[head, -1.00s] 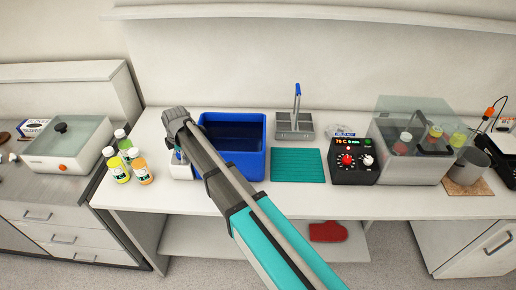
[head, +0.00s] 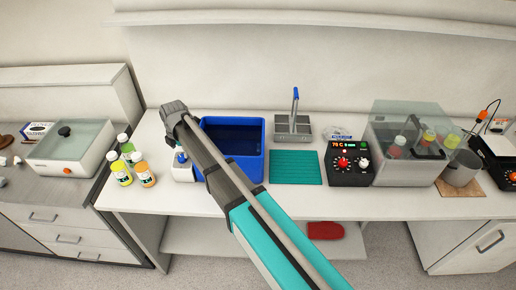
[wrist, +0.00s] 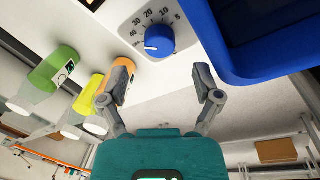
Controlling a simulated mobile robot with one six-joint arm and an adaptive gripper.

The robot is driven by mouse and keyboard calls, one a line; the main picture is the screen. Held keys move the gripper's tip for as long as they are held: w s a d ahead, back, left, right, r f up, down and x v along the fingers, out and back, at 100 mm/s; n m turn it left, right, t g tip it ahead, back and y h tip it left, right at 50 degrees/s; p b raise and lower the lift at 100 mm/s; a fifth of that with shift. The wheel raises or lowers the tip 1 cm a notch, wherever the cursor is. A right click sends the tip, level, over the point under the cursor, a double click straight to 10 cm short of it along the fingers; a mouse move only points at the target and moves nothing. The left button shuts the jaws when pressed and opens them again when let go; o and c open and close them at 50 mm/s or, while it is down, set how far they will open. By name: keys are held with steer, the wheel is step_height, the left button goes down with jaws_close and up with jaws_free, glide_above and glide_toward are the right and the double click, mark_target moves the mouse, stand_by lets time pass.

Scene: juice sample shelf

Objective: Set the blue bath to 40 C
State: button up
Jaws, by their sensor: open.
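The blue bath (head: 257,160) is a deep blue basin on the bench; its blue wall also shows at the upper right in the wrist view (wrist: 225,55). Its white control box (head: 183,173) stands at its left, partly hidden by my arm. In the wrist view the blue knob (wrist: 160,40) sits on the white panel, with printed marks including 5, 10, 20 and 30. Its white pointer faces left, at the high-number side; the exact value is unclear. My gripper (wrist: 160,88) is open and empty, its fingers apart below the knob in the picture.
Several capped bottles (head: 121,172) stand left of the control box; an orange one (wrist: 117,80) appears near the left finger. A black heater unit with a red knob (head: 343,162), a teal mat (head: 295,168) and a metal rack (head: 292,128) lie to the right.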

mark_target(258, 158)
steer(key=shift+d+r+p, duration=0.6)
steer(key=shift+r+p, duration=4)
steer(key=shift+r, duration=0.35)
steer(key=s+d+f+m+b, duration=0.1)
steer(key=d+f+m+b, duration=0.1)
steer(key=d+m, duration=0.3)
steer(key=s+d+f+m+b, duration=0.2)
steer(key=d+m, duration=0.3)
steer(key=d, duration=0.7)
steer(key=s+d+f+m+b, duration=0.2)
steer(key=d+m, duration=0.4)
steer(key=d, duration=0.3)
steer(key=shift+s+d+f+h, duration=0.1)
steer(key=shift+s+f+h, duration=0.05)
steer(key=shift+h, duration=0.25)
steer(key=shift+s+d+f+m, duration=0.2)
steer(key=shift+s+d+m, duration=0.05)
steer(key=shift+d+m, duration=0.4)
steer(key=shift+d+b, duration=0.1)
steer(key=shift+b, duration=0.2)
